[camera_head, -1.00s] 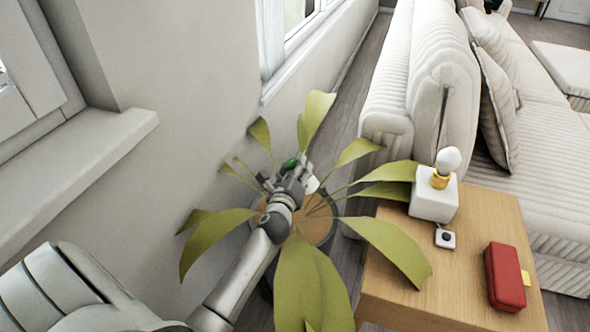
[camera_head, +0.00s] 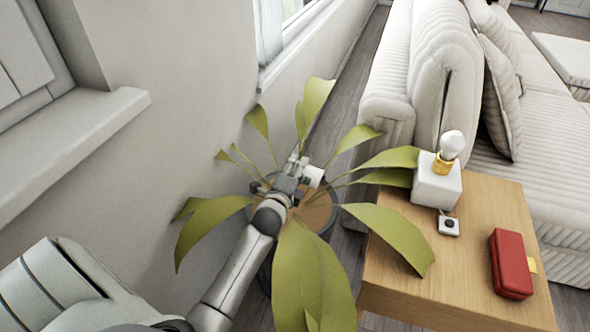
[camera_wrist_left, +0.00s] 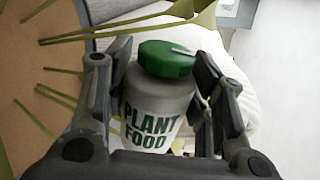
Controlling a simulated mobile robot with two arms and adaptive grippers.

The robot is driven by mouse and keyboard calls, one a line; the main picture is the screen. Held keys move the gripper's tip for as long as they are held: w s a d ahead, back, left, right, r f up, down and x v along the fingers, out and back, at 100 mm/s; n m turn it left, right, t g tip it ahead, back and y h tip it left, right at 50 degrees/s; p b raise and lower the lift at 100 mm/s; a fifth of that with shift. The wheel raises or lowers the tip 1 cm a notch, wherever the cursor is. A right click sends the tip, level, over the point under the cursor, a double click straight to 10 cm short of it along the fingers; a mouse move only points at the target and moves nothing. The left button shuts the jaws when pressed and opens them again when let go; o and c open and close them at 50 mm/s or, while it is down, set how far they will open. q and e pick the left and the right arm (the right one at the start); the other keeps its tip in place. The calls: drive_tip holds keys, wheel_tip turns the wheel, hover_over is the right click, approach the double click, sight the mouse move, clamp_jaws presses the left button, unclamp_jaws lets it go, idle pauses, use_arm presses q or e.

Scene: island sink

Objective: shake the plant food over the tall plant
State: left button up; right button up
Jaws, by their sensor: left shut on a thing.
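The plant food is a white bottle with a green cap and green lettering, seen in the left wrist view (camera_wrist_left: 152,106). My left gripper (camera_wrist_left: 158,88) is shut on it, with fingers on both sides of the bottle. In the head view the left gripper (camera_head: 298,176) is among the leaves of the tall plant, above its pot. The white bottle body (camera_head: 313,175) shows at the fingers there, and its green cap is hidden. The tall plant (camera_head: 305,270) has broad green leaves and stands in a round pot (camera_head: 322,222) with brown soil. My right gripper is out of view.
A wooden side table (camera_head: 400,295) stands right of the plant, with a white lamp (camera_head: 437,182), a small white device (camera_head: 448,225) and a red case (camera_head: 509,262). A white sofa (camera_head: 410,85) is behind it. A wall with a window sill (camera_head: 75,150) is at left.

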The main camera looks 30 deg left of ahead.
use_arm(q)
drive_tip(key=shift+f+n+b, duration=0.3)
drive_tip(key=shift+f, duration=0.05)
drive_tip(key=shift+f+n+h+b, duration=0.3)
drive_tip(key=shift+f+n+b, duration=0.7)
drive_tip(key=shift+b, duration=0.15)
drive_tip(key=shift+r+n+p, duration=0.1)
drive_tip(key=shift+n+p, duration=0.2)
drive_tip(key=shift+n+h, duration=0.3)
drive_tip(key=shift+n, duration=0.1)
drive_tip(key=shift+f+n+t, duration=0.3)
drive_tip(key=shift+f+n, duration=0.4)
drive_tip(key=shift+n, duration=0.7)
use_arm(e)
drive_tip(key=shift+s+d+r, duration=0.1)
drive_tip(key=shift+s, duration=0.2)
